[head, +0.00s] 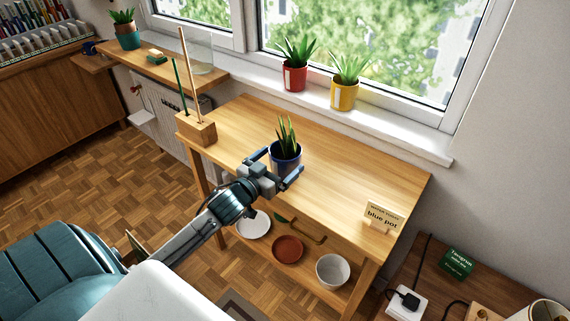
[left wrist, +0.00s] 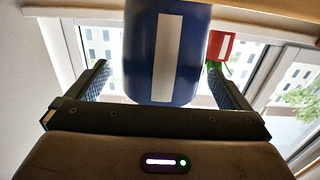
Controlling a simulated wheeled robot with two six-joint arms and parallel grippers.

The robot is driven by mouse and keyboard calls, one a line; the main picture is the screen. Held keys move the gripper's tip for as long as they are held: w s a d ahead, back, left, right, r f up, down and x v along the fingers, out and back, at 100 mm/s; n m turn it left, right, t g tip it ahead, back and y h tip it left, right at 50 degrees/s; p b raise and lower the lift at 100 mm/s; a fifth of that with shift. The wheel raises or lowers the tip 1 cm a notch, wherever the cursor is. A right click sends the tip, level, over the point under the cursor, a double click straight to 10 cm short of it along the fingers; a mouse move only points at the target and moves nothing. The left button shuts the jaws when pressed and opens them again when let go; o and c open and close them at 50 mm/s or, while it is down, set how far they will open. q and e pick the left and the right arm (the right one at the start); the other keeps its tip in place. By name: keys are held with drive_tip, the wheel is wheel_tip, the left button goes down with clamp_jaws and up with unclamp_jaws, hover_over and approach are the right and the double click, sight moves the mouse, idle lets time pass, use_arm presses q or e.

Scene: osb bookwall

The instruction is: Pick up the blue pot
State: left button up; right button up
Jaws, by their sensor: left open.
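The blue pot (head: 285,160) holds a spiky green plant and stands upright on the wooden table (head: 330,180), near its front left part. My left gripper (head: 276,170) is open at the front of the pot, with a finger toward each side. In the left wrist view the blue pot (left wrist: 168,55), with a pale vertical stripe, shows between the two open fingers (left wrist: 168,88). Gaps show on both sides, so the fingers look apart from it. A sign reading "blue pot" (head: 383,217) stands at the table's right front. My right gripper is not in view.
A red pot (head: 295,77) and a yellow pot (head: 344,95) stand on the windowsill behind. A wooden block with upright sticks (head: 197,129) is at the table's left end. Dishes, including a white bowl (head: 333,271), sit on the lower shelf. The table's middle right is clear.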

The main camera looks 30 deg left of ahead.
sight(294, 148)
use_arm(q)
drive_tip(key=shift+w+f, duration=0.15)
drive_tip(key=shift+w, duration=1.6)
drive_tip(key=c, duration=1.5)
